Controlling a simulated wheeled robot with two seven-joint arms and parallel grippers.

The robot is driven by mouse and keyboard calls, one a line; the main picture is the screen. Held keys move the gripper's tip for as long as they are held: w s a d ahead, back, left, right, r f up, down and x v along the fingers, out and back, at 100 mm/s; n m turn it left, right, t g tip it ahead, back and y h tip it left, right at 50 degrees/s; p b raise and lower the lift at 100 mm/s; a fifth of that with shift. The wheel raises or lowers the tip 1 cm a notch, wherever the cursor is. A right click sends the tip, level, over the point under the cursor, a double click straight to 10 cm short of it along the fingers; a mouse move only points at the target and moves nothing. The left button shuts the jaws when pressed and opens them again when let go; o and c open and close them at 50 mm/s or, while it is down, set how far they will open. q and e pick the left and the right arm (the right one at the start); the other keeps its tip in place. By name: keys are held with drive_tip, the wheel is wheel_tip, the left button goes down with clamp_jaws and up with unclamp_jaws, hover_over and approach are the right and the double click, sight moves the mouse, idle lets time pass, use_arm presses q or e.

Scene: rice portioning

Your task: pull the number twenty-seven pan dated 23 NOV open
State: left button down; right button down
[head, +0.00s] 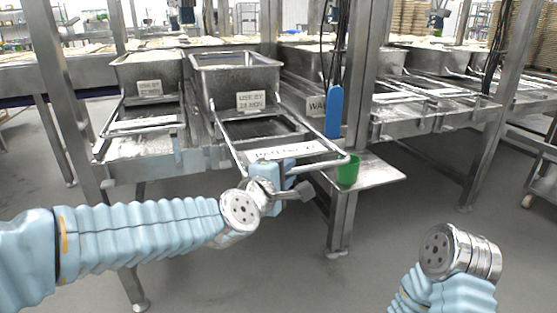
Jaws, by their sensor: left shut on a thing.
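The pan (222,62) with a "USE BY 23 NOV" label (250,101) stands in the middle left of the head view. In front of it is a metal frame with a front handle bar (325,163) and a white number label (287,151), too small to read surely. The frame juts forward over the rail's front edge. My left gripper (272,178) is shut on the front handle bar, near its left part; its fingers partly hide the bar. My right arm shows at the lower right, but its gripper fingers are not visible.
A second labelled pan (148,72) stands to the left. A green cup (348,170) sits on a small metal shelf (378,177) beside the handle's right end. A blue paddle (334,112) hangs by the post above it. The floor in front is clear.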

use_arm(q)
drive_tip(key=shift+s+d+f+p, duration=0.15)
drive_tip(key=shift+s+d, duration=0.1)
drive_tip(key=shift+s, duration=0.55)
drive_tip(key=shift+s+d+r+p, duration=0.1)
drive_tip(key=shift+s+d, duration=0.15)
drive_tip(key=shift+s, duration=0.6)
drive_tip(key=shift+s+d+f+p, duration=0.15)
drive_tip(key=shift+s+d, duration=0.1)
drive_tip(key=shift+s, duration=0.55)
drive_tip(key=shift+r, duration=0.1)
drive_tip(key=c, duration=1.1)
unclamp_jaws()
drive_tip(key=p+v, duration=0.1)
drive_tip(key=v, duration=1.2)
drive_tip(key=shift+s+a+p, duration=0.2)
drive_tip(key=shift+s+p, duration=0.1)
drive_tip(key=shift+p, duration=0.1)
